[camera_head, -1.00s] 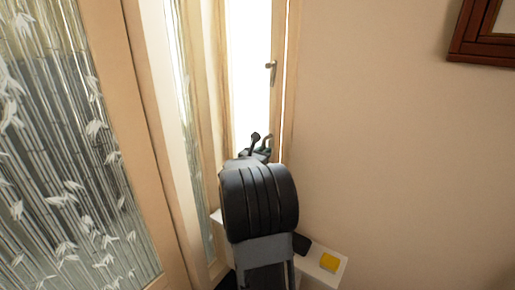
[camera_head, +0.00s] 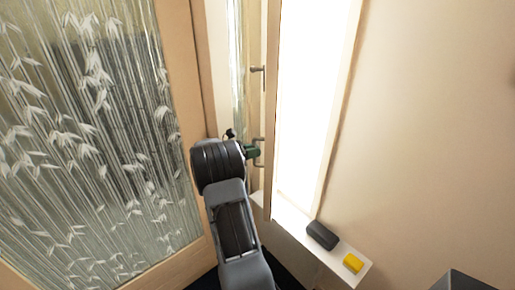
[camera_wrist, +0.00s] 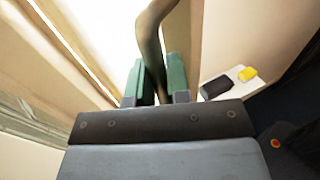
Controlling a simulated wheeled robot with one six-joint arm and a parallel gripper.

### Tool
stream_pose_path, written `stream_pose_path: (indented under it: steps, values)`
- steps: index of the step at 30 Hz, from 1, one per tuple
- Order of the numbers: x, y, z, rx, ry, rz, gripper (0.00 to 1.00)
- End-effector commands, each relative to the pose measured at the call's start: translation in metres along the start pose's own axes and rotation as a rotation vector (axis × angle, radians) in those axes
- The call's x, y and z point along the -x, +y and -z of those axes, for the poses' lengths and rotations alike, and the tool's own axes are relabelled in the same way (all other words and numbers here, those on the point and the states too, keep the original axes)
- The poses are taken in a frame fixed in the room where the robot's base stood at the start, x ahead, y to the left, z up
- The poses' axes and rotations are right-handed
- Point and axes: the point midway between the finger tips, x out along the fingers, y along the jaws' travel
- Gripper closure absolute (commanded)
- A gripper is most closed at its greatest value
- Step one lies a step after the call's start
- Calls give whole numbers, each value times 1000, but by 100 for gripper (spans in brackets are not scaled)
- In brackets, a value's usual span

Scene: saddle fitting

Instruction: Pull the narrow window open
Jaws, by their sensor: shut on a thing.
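The narrow window's sash (camera_head: 271,110) stands swung out from its bright opening (camera_head: 315,90), seen nearly edge-on in the head view. A metal lower handle (camera_head: 260,154) sits on the sash. My gripper (camera_head: 252,151) is at this handle, with its green fingers largely hidden behind my wrist. In the wrist view, my gripper (camera_wrist: 157,78) is shut with the dark curved handle (camera_wrist: 151,45) between its green fingers. An upper handle (camera_head: 258,69) sits higher on the sash, clear of the gripper.
A white ledge (camera_head: 300,233) below the opening bears a dark case (camera_head: 322,235) and a yellow block (camera_head: 353,262). A bamboo-patterned glass door (camera_head: 95,150) stands close on the left of my arm. Plain wall (camera_head: 430,150) lies on the right.

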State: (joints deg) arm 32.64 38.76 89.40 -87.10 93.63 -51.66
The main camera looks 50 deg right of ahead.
Motion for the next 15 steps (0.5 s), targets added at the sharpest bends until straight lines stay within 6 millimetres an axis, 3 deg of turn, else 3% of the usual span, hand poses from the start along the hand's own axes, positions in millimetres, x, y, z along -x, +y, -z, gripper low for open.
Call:
stream_pose_path:
  steps: [15]
  values:
    - [4,7,-2,0,-1,6,100]
